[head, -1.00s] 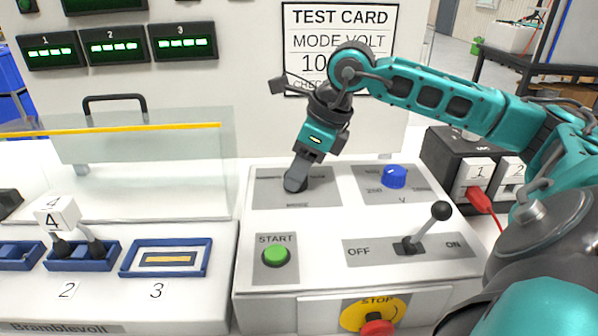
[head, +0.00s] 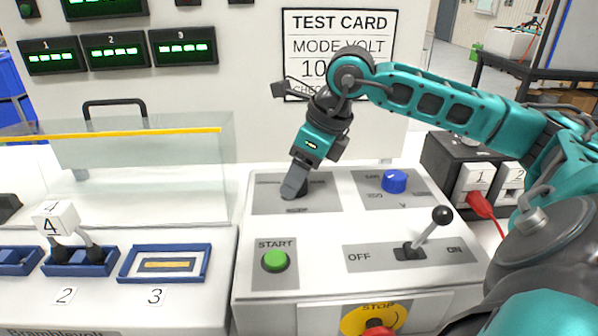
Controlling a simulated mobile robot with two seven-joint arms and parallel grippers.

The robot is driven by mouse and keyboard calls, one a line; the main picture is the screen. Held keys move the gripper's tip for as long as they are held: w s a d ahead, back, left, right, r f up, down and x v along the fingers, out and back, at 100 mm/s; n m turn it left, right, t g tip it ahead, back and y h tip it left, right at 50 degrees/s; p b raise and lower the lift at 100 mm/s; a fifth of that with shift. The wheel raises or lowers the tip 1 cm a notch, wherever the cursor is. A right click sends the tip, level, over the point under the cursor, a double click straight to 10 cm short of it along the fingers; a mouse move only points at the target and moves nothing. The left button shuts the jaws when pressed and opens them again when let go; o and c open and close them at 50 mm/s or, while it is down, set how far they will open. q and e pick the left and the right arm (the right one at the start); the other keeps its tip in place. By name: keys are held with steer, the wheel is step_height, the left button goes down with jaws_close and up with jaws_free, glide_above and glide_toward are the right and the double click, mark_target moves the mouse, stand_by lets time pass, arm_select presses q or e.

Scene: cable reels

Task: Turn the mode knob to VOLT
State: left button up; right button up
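The mode panel (head: 325,194) is a grey plate at the back left of the white console top. A dark knob (head: 299,193) sits on it, mostly hidden by my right gripper (head: 294,187). The gripper points down with its fingertips at the knob. I see the fingers edge-on, so I cannot tell whether they grip it. The panel's labels are too small or covered to read, and the knob's setting is hidden. The test card (head: 338,55) on the wall reads MODE VOLT, partly behind my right arm. My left gripper is not in view.
A blue knob (head: 395,181) sits on the panel to the right. In front are a green START button (head: 275,260), an OFF/ON lever (head: 432,227) and a STOP button (head: 378,329). A clear guard (head: 140,165) stands at left. A white cube marked 4 (head: 55,219) sits at left.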

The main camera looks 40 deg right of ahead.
steer(key=shift+o, duration=0.5)
steer(key=p+v, duration=0.1)
steer(key=v, duration=1.2)
